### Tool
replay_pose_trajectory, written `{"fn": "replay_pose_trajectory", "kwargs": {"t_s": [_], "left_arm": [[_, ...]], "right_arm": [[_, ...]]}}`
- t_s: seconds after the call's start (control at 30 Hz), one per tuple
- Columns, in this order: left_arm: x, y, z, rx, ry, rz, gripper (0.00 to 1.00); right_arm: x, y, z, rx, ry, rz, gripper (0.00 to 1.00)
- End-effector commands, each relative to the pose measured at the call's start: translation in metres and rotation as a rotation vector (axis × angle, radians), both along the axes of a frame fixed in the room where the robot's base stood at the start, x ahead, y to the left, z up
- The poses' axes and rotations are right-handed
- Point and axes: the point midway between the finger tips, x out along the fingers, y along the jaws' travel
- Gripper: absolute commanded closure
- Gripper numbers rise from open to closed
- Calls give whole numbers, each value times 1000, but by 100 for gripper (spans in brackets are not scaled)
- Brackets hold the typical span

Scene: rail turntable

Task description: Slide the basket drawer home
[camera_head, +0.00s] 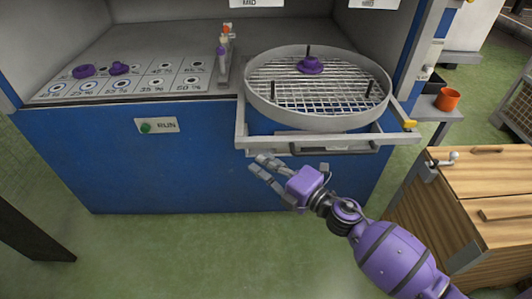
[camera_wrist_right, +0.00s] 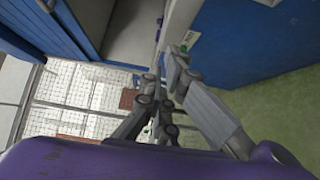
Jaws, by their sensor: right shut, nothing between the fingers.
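The basket drawer shows in the head view as a round wire-mesh basket with a grey rim (camera_head: 318,122) on a pale drawer frame (camera_head: 240,128). It sticks out from the blue cabinet front. A purple knob-like piece (camera_head: 311,65) and several dark pegs stand in the basket. My right gripper (camera_head: 260,166) is shut and empty, in front of and below the drawer frame's left front part; whether it touches the frame cannot be told. In the right wrist view its fingers (camera_wrist_right: 167,92) come together, with wire mesh (camera_wrist_right: 85,92) to the left. My left gripper is out of view.
The blue cabinet (camera_head: 120,175) has a RUN plate (camera_head: 157,126) and a work surface with purple pieces (camera_head: 84,71). A wooden cabinet (camera_head: 470,180) stands at right, near my arm. An orange cup (camera_head: 447,99) sits on a side shelf. Green floor in front is clear.

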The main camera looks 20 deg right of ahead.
Motion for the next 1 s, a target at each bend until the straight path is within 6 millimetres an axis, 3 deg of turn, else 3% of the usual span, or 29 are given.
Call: {"fn": "replay_pose_trajectory", "kwargs": {"t_s": [0.2, 0.77, 1.0], "left_arm": [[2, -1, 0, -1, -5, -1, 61], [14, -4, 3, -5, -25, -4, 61], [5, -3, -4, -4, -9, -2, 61]], "right_arm": [[27, -9, -2, -2, 1, -5, 100], [34, -12, -2, -1, 2, -5, 100], [61, -18, -1, -2, -1, -5, 100]]}}
